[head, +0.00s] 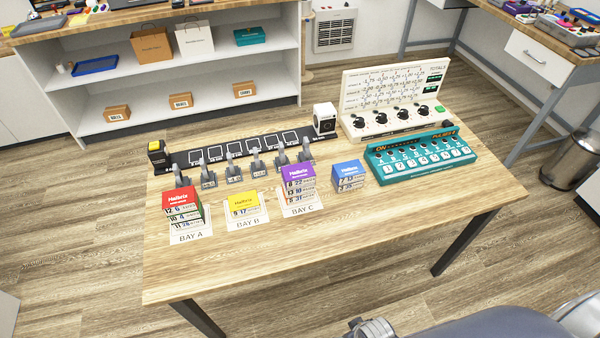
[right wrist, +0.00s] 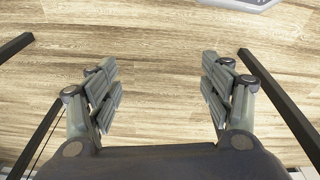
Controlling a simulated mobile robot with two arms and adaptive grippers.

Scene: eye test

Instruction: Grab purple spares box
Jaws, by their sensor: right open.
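The purple box (head: 298,171) is on top of a short stack on the sheet marked BAY C (head: 302,210). Its top carries white lettering. Number labels show on the front of the stack, and the lower boxes are mostly hidden beneath it. My right gripper (right wrist: 160,80) is open and empty in the right wrist view, with only wood floor between its fingers. In the head view, part of my right arm shows at the bottom right, away from the boxes. My left gripper is not in view.
A red-topped stack (head: 180,200) stands at BAY A, a yellow box (head: 243,200) at BAY B, and a blue box (head: 348,172) right of BAY C. Grey levers (head: 256,160) stand behind. A teal panel (head: 420,155) is at the right. The table's front (head: 320,245) is clear.

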